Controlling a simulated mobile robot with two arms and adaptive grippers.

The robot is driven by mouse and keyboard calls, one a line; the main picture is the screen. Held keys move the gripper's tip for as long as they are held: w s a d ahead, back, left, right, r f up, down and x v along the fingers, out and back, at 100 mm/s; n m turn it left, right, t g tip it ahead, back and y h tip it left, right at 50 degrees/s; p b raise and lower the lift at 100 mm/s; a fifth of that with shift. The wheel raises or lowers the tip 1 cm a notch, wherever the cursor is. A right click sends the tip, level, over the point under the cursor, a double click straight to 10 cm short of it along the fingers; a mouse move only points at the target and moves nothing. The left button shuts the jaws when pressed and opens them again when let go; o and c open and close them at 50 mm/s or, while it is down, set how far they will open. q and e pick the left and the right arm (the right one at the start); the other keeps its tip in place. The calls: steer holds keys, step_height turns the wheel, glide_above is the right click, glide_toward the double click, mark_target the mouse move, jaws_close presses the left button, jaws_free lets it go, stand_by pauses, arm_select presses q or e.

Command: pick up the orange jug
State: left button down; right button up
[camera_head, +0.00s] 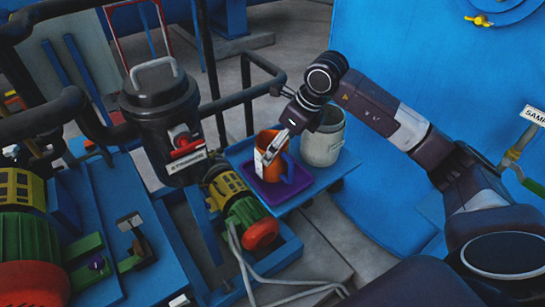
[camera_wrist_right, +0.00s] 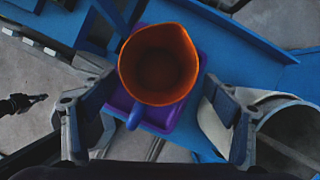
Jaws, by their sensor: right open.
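The orange jug (camera_head: 264,138) stands upright on a purple tray (camera_head: 258,189) on a small blue shelf. In the right wrist view I look down into the open mouth of the jug (camera_wrist_right: 158,62), which appears empty. A blue handle (camera_wrist_right: 134,116) shows at its lower side. My right gripper (camera_head: 274,150) is at the jug in the head view. In the wrist view the fingers of my right gripper (camera_wrist_right: 160,95) are spread to either side of the jug, with visible gaps. My left gripper does not show in the head view.
A pale grey can (camera_head: 322,140) stands beside the jug on the blue shelf (camera_head: 315,180), close to the right finger. A black vessel labelled "B STRAINER" (camera_head: 160,110), dark pipes and a yellow-green motor (camera_head: 230,195) stand to the left. A large blue tank fills the right.

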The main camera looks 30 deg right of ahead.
steer(key=x, duration=0.1)
steer(key=p+x, duration=0.1)
steer(key=shift+a+f, duration=0.3)
steer(key=p+x, duration=0.1)
steer(key=x, duration=0.2)
steer(key=shift+w+f, duration=0.25)
steer(key=shift+w, duration=0.05)
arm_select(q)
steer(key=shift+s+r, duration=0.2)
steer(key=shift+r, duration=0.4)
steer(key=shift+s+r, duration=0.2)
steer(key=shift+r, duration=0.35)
arm_select(e)
steer(key=c, duration=1.3)
